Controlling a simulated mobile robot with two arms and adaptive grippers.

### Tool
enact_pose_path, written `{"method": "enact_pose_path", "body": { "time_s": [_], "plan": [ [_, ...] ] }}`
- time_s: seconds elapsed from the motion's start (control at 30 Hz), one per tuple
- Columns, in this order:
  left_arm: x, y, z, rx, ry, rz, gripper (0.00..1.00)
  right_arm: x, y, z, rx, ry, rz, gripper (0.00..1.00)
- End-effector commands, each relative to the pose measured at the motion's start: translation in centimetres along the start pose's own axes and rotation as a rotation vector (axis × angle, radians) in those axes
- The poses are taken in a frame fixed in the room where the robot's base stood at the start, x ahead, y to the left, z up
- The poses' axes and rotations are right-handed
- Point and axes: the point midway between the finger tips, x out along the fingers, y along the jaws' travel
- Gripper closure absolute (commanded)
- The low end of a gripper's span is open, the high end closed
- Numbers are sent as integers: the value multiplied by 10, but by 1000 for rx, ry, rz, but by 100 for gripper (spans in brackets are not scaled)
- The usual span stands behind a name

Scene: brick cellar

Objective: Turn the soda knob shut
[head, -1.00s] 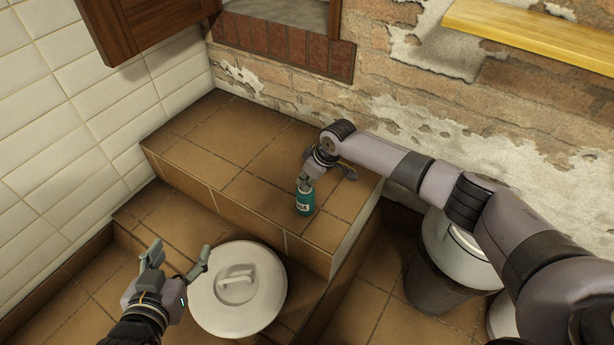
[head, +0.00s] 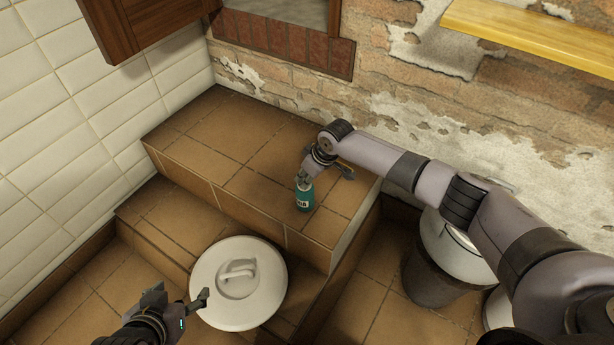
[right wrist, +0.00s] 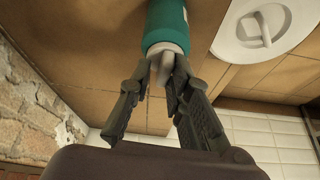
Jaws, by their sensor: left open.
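A teal bottle with a white label, the soda (head: 305,198), stands upright near the front edge of the tiled ledge (head: 245,187). In the right wrist view the teal bottle (right wrist: 168,22) shows at the top, with its pale grey knob (right wrist: 163,55) toward me. My right gripper (head: 304,180) is at the bottle's top. In the right wrist view its fingertips (right wrist: 162,68) close on both sides of the knob and appear to touch it. My left gripper (head: 178,298) is open and empty, low at the left, beside the white round lid and away from the bottle.
A white round lid with a handle (head: 265,270) sits below the ledge. A dark bucket (head: 435,280) stands at the right under my right arm. A brick wall (head: 290,85) backs the ledge, and a wooden cabinet (head: 150,20) hangs at upper left. The ledge's left part is clear.

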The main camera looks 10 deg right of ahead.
Motion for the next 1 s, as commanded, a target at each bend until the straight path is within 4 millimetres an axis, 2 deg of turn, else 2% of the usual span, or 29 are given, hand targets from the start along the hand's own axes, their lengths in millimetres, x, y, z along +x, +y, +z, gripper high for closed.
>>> {"method": "enact_pose_path", "body": {
  "time_s": [0.13,0.43,0.57,0.67,1.0],
  "plan": [
    [0,0,0,0,1,0,34,1,-1,1,0,-2,-1,70],
    [0,0,0,0,0,0,34,0,-1,2,0,-3,-2,70],
    [0,0,0,0,0,0,34,-8,-1,1,0,-1,-2,70],
    [0,0,0,0,0,0,34,-21,0,1,-1,0,-1,70],
    [0,0,0,0,1,0,34,-88,1,0,-1,1,1,70]
  ]
}}
